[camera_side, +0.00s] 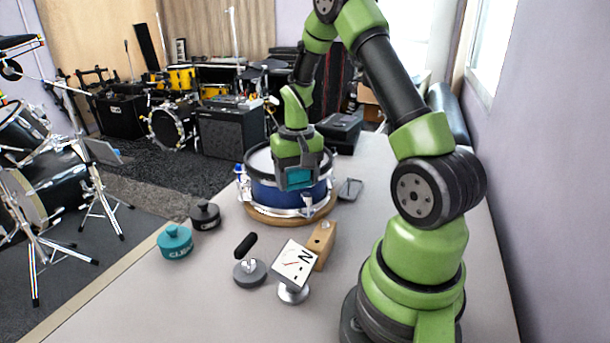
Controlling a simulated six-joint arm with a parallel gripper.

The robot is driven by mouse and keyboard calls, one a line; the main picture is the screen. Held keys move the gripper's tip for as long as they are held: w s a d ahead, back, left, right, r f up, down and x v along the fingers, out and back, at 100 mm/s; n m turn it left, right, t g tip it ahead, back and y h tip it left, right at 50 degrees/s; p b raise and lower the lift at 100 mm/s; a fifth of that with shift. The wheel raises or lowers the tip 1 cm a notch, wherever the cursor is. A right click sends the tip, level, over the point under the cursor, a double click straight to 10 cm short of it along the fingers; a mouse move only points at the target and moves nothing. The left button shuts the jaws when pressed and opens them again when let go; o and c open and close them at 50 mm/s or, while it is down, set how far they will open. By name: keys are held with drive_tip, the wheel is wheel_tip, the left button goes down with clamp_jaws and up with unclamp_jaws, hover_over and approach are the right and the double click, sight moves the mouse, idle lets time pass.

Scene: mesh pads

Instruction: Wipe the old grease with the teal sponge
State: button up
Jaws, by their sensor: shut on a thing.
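My gripper (298,167) points down at the blue snare drum (262,193) and is shut on the teal sponge (299,180). The sponge shows as a teal block between the fingers, overlapping the drum's near rim and side in the picture. I cannot tell whether it touches the drum. The drum has a pale head and metal fittings, and stands on a round wooden base (262,217). I cannot make out any grease; part of the drum head is hidden behind my gripper.
On the grey table (190,300) stand a teal lidded pot (175,244), a dark lidded pot (205,217), a grey disc with a black handle (249,272), a tilted white dial on a stand (295,264) and a wooden block (322,244). A small grey object (350,189) lies right of the drum.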

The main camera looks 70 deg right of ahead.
drive_tip(key=shift+r, duration=0.15)
drive_tip(key=shift+r, duration=2.9)
drive_tip(key=shift+r, duration=0.15)
drive_tip(key=shift+r, duration=1.35)
